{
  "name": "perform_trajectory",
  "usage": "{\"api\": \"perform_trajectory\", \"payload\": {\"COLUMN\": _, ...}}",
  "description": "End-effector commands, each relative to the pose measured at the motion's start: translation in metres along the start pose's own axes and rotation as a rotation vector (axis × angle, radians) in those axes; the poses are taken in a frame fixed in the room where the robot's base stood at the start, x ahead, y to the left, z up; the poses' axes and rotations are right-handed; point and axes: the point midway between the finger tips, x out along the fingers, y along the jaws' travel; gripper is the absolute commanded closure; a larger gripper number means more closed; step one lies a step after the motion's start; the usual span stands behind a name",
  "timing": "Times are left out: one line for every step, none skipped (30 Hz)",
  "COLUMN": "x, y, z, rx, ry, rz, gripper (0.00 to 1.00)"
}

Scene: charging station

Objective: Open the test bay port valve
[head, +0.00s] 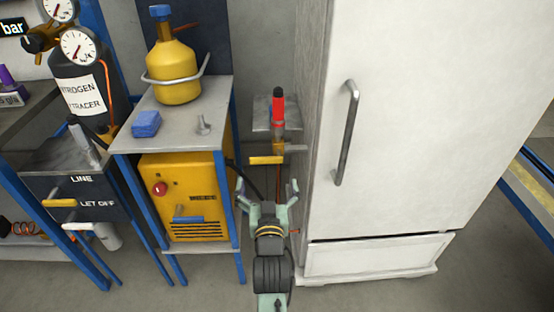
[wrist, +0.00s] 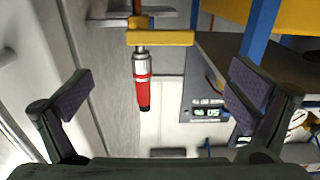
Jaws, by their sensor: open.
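A valve with a yellow lever handle (head: 266,160) sits on a thin copper pipe between the yellow machine and the white fridge. I cannot read a label on it. In the wrist view the yellow handle (wrist: 160,37) lies crosswise at the upper middle. A red and silver cylinder (head: 278,108) is in line with the pipe beside the handle; it also shows in the wrist view (wrist: 142,90). My gripper (head: 267,190) is open and empty, just short of the handle in the head view. In the wrist view its fingers (wrist: 162,92) stand wide apart, with the cylinder between them in the picture.
The white fridge (head: 400,130) stands close on the right.

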Motion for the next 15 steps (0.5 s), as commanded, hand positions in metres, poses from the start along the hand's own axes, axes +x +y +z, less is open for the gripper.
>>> {"api": "perform_trajectory", "payload": {"x": 0.002, "y": 0.002, "z": 0.001, "rx": -0.001, "ry": -0.004, "rz": 0.004, "gripper": 0.0}}
{"api": "perform_trajectory", "payload": {"x": 0.005, "y": 0.002, "z": 0.001, "rx": -0.001, "ry": -0.005, "rz": 0.005, "gripper": 0.0}}
{"api": "perform_trajectory", "payload": {"x": 0.009, "y": 0.002, "z": 0.001, "rx": -0.001, "ry": -0.004, "rz": 0.005, "gripper": 0.0}}
{"api": "perform_trajectory", "payload": {"x": 0.013, "y": 0.002, "z": 0.0, "rx": -0.001, "ry": -0.003, "rz": 0.004, "gripper": 0.0}}
{"api": "perform_trajectory", "payload": {"x": 0.018, "y": 0.002, "z": -0.001, "rx": -0.001, "ry": -0.003, "rz": 0.004, "gripper": 0.0}}
{"api": "perform_trajectory", "payload": {"x": 0.025, "y": 0.002, "z": -0.002, "rx": -0.001, "ry": -0.002, "rz": 0.004, "gripper": 0.0}}
{"api": "perform_trajectory", "payload": {"x": 0.03, "y": 0.002, "z": -0.002, "rx": -0.001, "ry": -0.002, "rz": 0.004, "gripper": 0.0}}
{"api": "perform_trajectory", "payload": {"x": 0.036, "y": 0.002, "z": -0.002, "rx": -0.001, "ry": -0.001, "rz": 0.004, "gripper": 0.0}}
{"api": "perform_trajectory", "payload": {"x": 0.044, "y": 0.002, "z": -0.002, "rx": -0.001, "ry": -0.001, "rz": 0.004, "gripper": 0.0}}
{"api": "perform_trajectory", "payload": {"x": 0.051, "y": 0.002, "z": -0.002, "rx": -0.001, "ry": -0.001, "rz": 0.004, "gripper": 0.0}}
{"api": "perform_trajectory", "payload": {"x": 0.056, "y": 0.002, "z": -0.003, "rx": -0.001, "ry": -0.001, "rz": 0.003, "gripper": 0.0}}
{"api": "perform_trajectory", "payload": {"x": 0.064, "y": 0.002, "z": -0.002, "rx": -0.001, "ry": -0.002, "rz": 0.003, "gripper": 0.0}}
{"api": "perform_trajectory", "payload": {"x": 0.07, "y": 0.002, "z": -0.002, "rx": -0.001, "ry": -0.002, "rz": 0.003, "gripper": 0.0}}
{"api": "perform_trajectory", "payload": {"x": 0.075, "y": 0.002, "z": -0.002, "rx": -0.001, "ry": -0.002, "rz": 0.003, "gripper": 0.0}}
{"api": "perform_trajectory", "payload": {"x": 0.081, "y": 0.002, "z": -0.002, "rx": -0.001, "ry": -0.002, "rz": 0.003, "gripper": 0.0}}
